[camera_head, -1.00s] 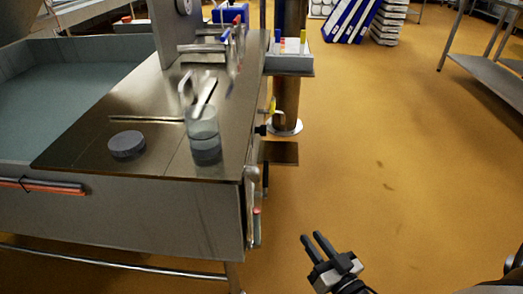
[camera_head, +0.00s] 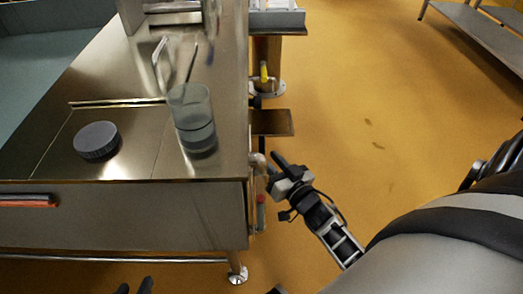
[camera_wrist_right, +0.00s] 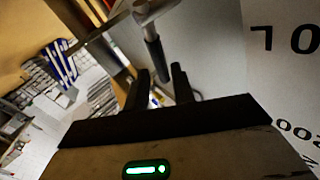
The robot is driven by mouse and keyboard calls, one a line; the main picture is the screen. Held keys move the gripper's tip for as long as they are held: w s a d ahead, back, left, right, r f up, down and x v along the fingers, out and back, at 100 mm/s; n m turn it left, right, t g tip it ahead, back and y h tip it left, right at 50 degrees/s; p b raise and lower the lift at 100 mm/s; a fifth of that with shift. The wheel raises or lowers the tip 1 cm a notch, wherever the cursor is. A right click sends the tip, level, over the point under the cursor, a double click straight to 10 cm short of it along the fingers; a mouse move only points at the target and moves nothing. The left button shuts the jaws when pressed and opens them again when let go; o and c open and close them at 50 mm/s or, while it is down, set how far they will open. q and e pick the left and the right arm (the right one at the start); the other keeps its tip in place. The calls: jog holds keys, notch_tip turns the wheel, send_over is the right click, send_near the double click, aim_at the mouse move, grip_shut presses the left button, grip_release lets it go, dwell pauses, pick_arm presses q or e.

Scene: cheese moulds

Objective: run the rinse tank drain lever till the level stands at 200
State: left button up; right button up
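The drain lever (camera_wrist_right: 153,45), a metal rod with a dark grip, hangs from a metal fitting in the right wrist view. My right gripper (camera_wrist_right: 160,78) is open, its two dark fingers apart just below the lever's grip, not closed on it. In the head view my right gripper (camera_head: 273,168) is beside the near right corner of the steel tank bench (camera_head: 225,180). A white scale plate (camera_wrist_right: 285,75) with large black figures, partly cut off, fills the right of the wrist view. No water level can be read.
On the bench stand a clear beaker (camera_head: 190,108) with grey contents and a dark round disc (camera_head: 96,140). A slim upright tube (camera_head: 261,213) is at the bench's end. A small shelf (camera_head: 272,122) juts out behind. Open yellow floor (camera_head: 370,90) lies to the right.

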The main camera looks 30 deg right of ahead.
aim_at(264, 151)
jog(key=w, duration=0.5)
jog(key=shift+b, duration=0.4)
grip_shut()
jog(key=shift+d, duration=0.1)
